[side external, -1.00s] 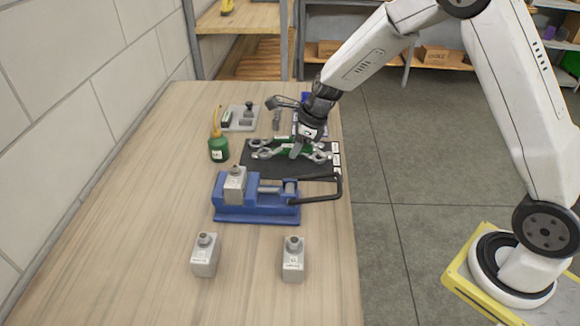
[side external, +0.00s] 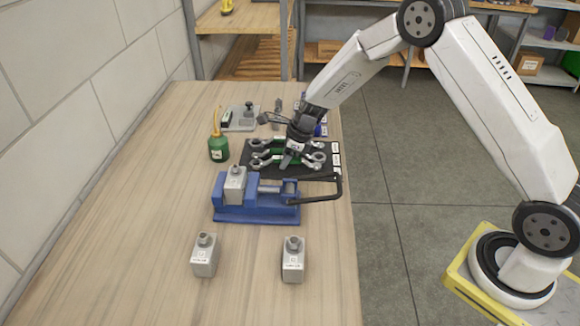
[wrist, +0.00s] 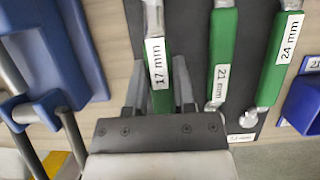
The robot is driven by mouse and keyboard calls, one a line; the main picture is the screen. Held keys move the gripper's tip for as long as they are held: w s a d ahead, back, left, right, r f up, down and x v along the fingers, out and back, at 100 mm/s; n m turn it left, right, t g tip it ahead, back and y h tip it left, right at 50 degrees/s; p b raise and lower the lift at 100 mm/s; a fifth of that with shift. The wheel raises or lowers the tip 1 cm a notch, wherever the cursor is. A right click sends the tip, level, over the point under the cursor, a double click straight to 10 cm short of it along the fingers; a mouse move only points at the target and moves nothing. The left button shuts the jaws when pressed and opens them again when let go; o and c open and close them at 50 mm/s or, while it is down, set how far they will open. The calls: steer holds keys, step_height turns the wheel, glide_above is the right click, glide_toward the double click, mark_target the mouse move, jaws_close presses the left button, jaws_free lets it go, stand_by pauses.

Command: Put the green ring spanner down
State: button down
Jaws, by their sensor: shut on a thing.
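My gripper (side external: 290,162) is low over the dark mat (side external: 250,172), behind the blue vise. It is shut on the green ring spanner marked 17 mm (wrist: 158,75). In the wrist view, my gripper (wrist: 160,88) has one finger on each side of the spanner's green handle. The spanner lies along the mat's left part there, with its lower end hidden by my gripper. I cannot tell whether it touches the mat. Two more green spanners, labelled 21 mm (wrist: 221,60) and 24 mm (wrist: 275,60), lie to its right.
The blue vise (side external: 255,212) stands close in front of the mat, its dark handle reaching right. A green oil can (side external: 218,148) stands left of the mat. A grey plate (side external: 240,122) and blue bins lie behind. Two metal blocks (side external: 205,258) (side external: 293,262) stand in front.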

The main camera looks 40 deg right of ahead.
steer(key=shift+f, duration=0.75)
steer(key=shift+f, duration=0.1)
steer(key=shift+c, duration=2.2)
jaws_free()
steer(key=shift+v, duration=6.1)
steer(key=shift+s, duration=0.1)
